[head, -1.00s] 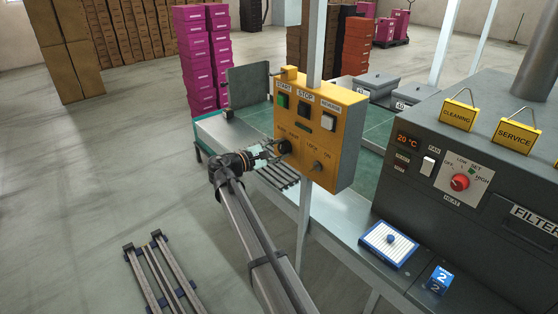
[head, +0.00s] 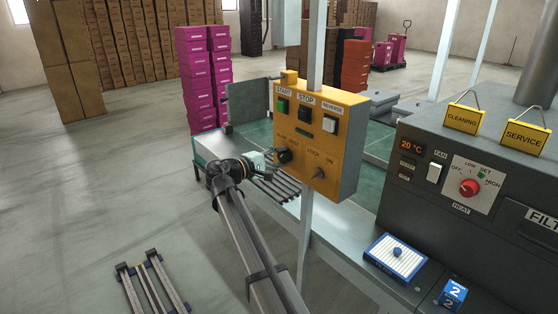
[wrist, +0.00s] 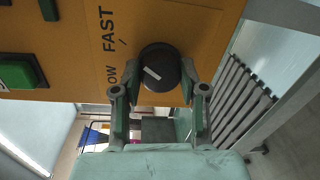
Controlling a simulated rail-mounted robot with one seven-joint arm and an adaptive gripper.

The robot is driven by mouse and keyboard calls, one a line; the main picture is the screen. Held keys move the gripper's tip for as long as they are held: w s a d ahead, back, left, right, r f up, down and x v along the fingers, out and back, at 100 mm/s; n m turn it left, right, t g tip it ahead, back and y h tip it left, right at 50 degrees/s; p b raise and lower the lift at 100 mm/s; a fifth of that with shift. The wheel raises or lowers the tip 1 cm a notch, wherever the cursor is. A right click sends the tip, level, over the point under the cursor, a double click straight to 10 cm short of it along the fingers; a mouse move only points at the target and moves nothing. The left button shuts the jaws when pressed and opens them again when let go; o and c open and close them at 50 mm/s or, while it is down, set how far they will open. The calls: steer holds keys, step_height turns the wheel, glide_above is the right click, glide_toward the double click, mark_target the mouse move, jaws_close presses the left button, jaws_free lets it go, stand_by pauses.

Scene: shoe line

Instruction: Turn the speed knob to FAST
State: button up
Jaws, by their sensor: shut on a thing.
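The speed knob (wrist: 165,62) is a round black knob on a yellow control panel (wrist: 205,40). In the wrist view it sits between the two fingertips of my gripper (wrist: 161,74), which are shut on its sides. Its white pointer line slants up and left, roughly toward the small tick beside the printed word FAST. The word SLOW is partly hidden by a finger. In the head view my gripper (head: 272,158) reaches the knob (head: 284,156) at the panel's lower left; the fingers partly blend with the bench behind.
The panel carries START (head: 282,105), STOP (head: 305,115) and REVERSE (head: 329,124) buttons above and a LOCK switch (head: 319,173) right of the knob. A post (head: 306,230) stands below the panel. A grey heater unit (head: 420,150) with a red knob is at the right.

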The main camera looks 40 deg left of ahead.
steer(key=shift+r, duration=0.1)
steer(key=o, duration=1.1)
steer(key=shift+w, duration=0.1)
steer(key=shift+o, duration=0.2)
steer(key=v, duration=1.2)
